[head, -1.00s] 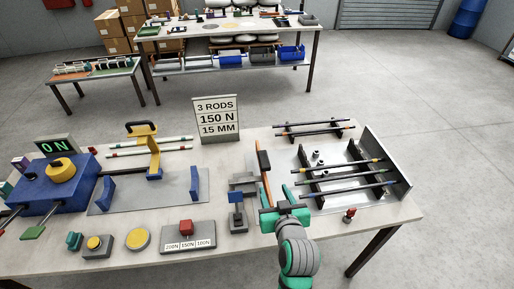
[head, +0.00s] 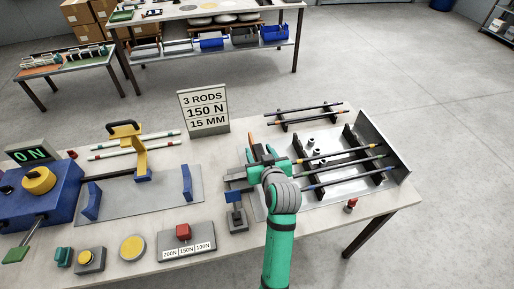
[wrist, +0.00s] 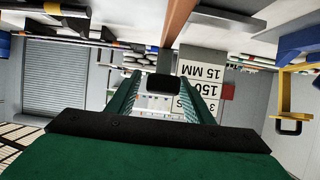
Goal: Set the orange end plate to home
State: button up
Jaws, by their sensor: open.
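The orange end plate (head: 250,138) stands at the left end of the rod fixture, mostly hidden behind my gripper in the head view. In the wrist view it shows as an orange-brown bar (wrist: 178,22) at the top. A black block (wrist: 163,83), which looks like the plate's handle, appears between my fingers. My gripper (head: 259,151) is at the plate, and its green fingers (wrist: 163,90) are apart on either side of the block. I cannot tell whether they touch it.
The fixture (head: 395,150) to the right holds several dark rods. A sign (head: 205,111) reading 3 rods, 150 N, 15 mm stands behind left. A small red knob (head: 351,204) is at front right.

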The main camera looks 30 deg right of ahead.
jog(key=shift+x, duration=1.55)
grip_shut()
jog(key=shift+w, duration=0.1)
